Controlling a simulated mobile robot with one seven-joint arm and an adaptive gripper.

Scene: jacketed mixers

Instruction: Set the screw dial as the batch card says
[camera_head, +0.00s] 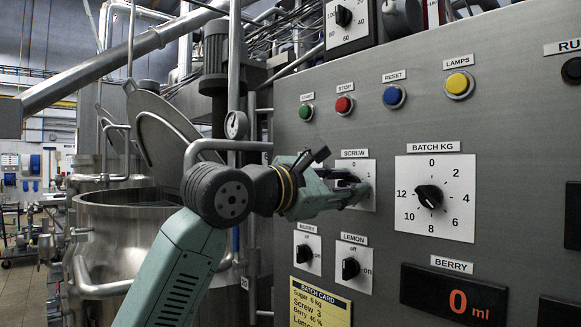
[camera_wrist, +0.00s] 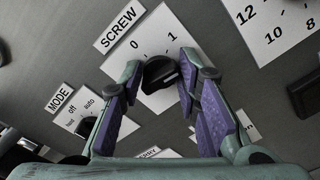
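The SCREW dial, a white plate (camera_head: 369,168) with a black knob, is on the grey panel; in the head view my gripper (camera_head: 358,186) covers most of it. In the wrist view the dial plate (camera_wrist: 166,28) shows 0 and 1, and the black knob (camera_wrist: 160,73) sits between my fingertips (camera_wrist: 160,68). The fingers are spread on both sides of the knob, with a gap at the left; contact at the right is unclear. The pointer's setting cannot be read. The yellow batch card (camera_head: 320,303) reads Sugar 6 kg, Screw 3, Berry 40 %, with Lemon cut off.
The BATCH KG dial (camera_head: 429,196) is right of the SCREW dial. The BERRY (camera_head: 305,253) and LEMON (camera_head: 350,268) knobs are below. START, STOP (camera_head: 344,105), RESET and LAMPS buttons are above. A MODE dial (camera_wrist: 86,128) shows lower left in the wrist view.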

